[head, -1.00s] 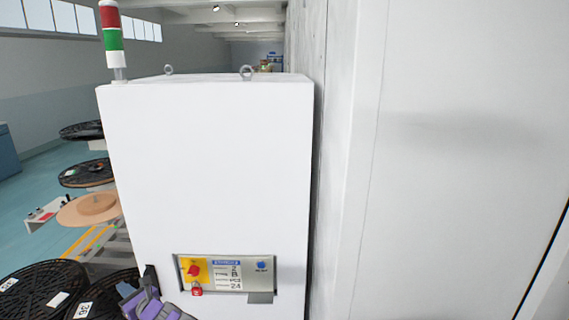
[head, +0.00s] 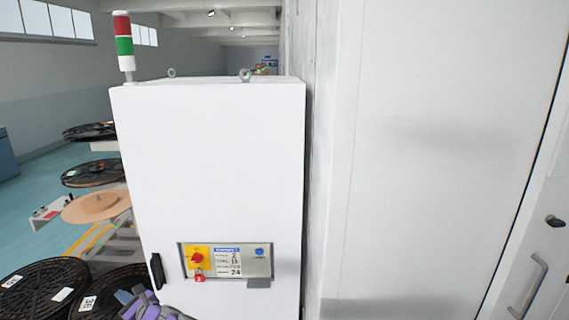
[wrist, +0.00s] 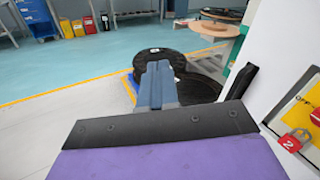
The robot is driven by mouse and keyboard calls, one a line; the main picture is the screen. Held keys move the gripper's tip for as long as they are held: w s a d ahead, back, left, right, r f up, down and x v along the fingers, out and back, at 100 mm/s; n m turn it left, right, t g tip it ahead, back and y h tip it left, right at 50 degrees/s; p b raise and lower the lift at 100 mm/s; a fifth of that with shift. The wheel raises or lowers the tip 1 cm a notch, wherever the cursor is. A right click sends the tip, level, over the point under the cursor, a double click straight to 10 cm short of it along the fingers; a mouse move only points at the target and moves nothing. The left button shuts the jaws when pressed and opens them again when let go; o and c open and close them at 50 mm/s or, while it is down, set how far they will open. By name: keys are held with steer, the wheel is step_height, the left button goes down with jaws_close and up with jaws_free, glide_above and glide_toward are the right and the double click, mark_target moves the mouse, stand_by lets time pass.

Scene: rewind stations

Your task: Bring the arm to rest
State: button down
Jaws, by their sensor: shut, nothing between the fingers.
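My gripper (wrist: 157,70) shows in the wrist view as two blue-grey fingers pressed together with nothing between them. It points out over black reels on the floor side, apart from the cabinet. In the head view, the purple part of my arm (head: 155,308) shows at the bottom edge, just below the cabinet's control panel (head: 227,264). The fingertips cannot be made out there. The white cabinet (head: 215,160) stands upright ahead. A red padlock (wrist: 293,141) hangs by the yellow switch plate at the right of the wrist view.
A black cabinet handle (head: 156,271) is close to my arm. Black reels (head: 40,285) lie at lower left, with a tan disc (head: 96,207) behind. A white wall panel (head: 420,170) fills the right, beside a grey handle (head: 530,287). Open floor (wrist: 60,70) shows left in the wrist view.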

steer(key=w+d+n+g+h, duration=0.1)
steer(key=w+d+n+h, duration=0.25)
steer(key=d+n, duration=0.45)
steer(key=w+d+n+g+h, duration=0.15)
steer(key=w+d+n, duration=0.3)
steer(key=d, duration=0.65)
steer(key=s+d+r+n+h, duration=0.1)
steer(key=s+d+r+h, duration=0.15)
steer(key=d, duration=0.55)
steer(key=s+d+r+n+h, duration=0.1)
steer(key=d+r, duration=0.2)
steer(key=d, duration=0.4)
steer(key=s+d+r+n+h, duration=0.1)
steer(key=s+d+r+h, duration=0.15)
steer(key=d, duration=0.55)
steer(key=s+d+r+g+h, duration=0.1)
steer(key=s+d+r, duration=0.3)
steer(key=s+d, duration=0.35)
steer(key=s+d+n+g+h, duration=0.1)
steer(key=s+d, duration=0.3)
steer(key=s, duration=0.9)
steer(key=s+d+n+g+h, duration=0.1)
steer(key=s+d, duration=0.4)
steer(key=s, duration=0.8)
steer(key=s+d+n+g+h, duration=0.1)
steer(key=s+d+n+g, duration=0.2)
steer(key=s, duration=1)
steer(key=shift+s+d+g+h, duration=0.3)
steer(key=shift+d+g, duration=0.25)
steer(key=shift+d, duration=0.5)
